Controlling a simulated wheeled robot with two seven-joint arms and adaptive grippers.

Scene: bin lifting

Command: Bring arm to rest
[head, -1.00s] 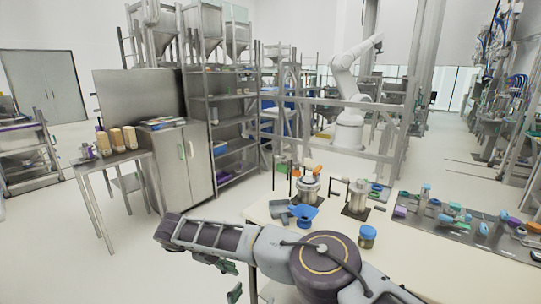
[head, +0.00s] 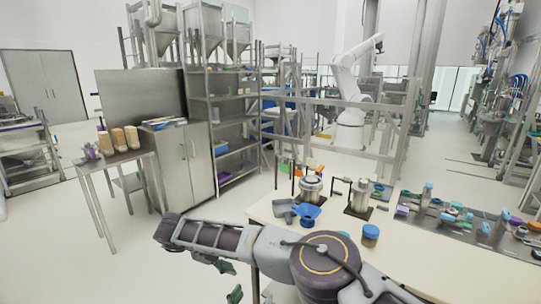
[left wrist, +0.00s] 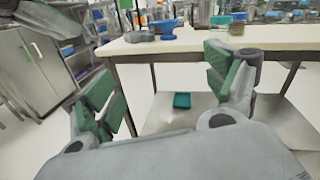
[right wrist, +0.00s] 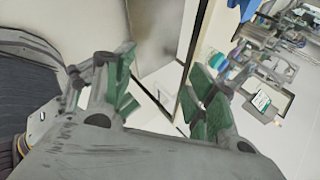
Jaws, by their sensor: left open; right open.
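A teal bin (left wrist: 182,100) sits on that shelf.
The white table (head: 440,262) holds a blue scoop (head: 306,214), a blue-lidded jar (head: 370,236), metal vessels on stands and a tray of small parts. A side table (head: 118,160) with several containers stands at left. Open floor lies between them.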

